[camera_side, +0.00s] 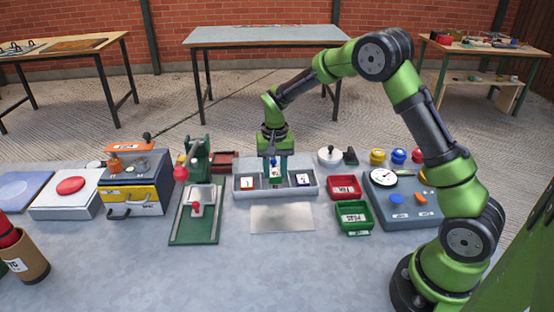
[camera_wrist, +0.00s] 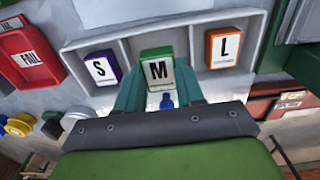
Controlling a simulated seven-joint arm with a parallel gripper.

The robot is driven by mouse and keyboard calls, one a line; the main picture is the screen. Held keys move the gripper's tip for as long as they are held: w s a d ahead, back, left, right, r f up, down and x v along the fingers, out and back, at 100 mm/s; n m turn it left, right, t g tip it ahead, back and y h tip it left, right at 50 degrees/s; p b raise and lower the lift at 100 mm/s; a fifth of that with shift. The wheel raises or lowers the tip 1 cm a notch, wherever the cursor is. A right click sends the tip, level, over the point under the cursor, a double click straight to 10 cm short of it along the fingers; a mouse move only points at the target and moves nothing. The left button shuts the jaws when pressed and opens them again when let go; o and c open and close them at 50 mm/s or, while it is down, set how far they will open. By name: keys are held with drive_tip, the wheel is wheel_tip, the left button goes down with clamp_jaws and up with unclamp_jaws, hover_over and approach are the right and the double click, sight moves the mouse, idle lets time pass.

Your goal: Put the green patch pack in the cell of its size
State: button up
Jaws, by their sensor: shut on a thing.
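My gripper (camera_side: 274,172) points down over the middle cell of the grey three-cell tray (camera_side: 238,193). In the wrist view my gripper (camera_wrist: 160,88) is shut on the green patch pack (camera_wrist: 157,52), marked M. The pack is upright, at or in the middle cell; I cannot tell whether it touches the floor. In the wrist view a purple pack (camera_wrist: 101,69) marked S is in the left cell of the tray (camera_wrist: 133,46). An orange pack (camera_wrist: 222,49) marked L is in the right cell. The side view shows the orange pack left and the purple pack right.
A pale flat plate (camera_side: 283,218) lies in front of the tray. A red bin (camera_side: 344,187) and a green bin (camera_side: 353,218) stand to its right. A green press (camera_side: 195,212) stands to its left.

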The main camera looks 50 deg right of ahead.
drive_tip(key=o, duration=1.1)
drive_tip(key=shift+o, duration=0.5)
drive_tip(key=shift+o, duration=0.7)
drive_tip(key=shift+r, duration=0.6)
drive_tip(key=shift+r, duration=0.25)
drive_tip(key=shift+r, duration=1.25)
idle(1.9)
drive_tip(key=shift+r, duration=0.95)
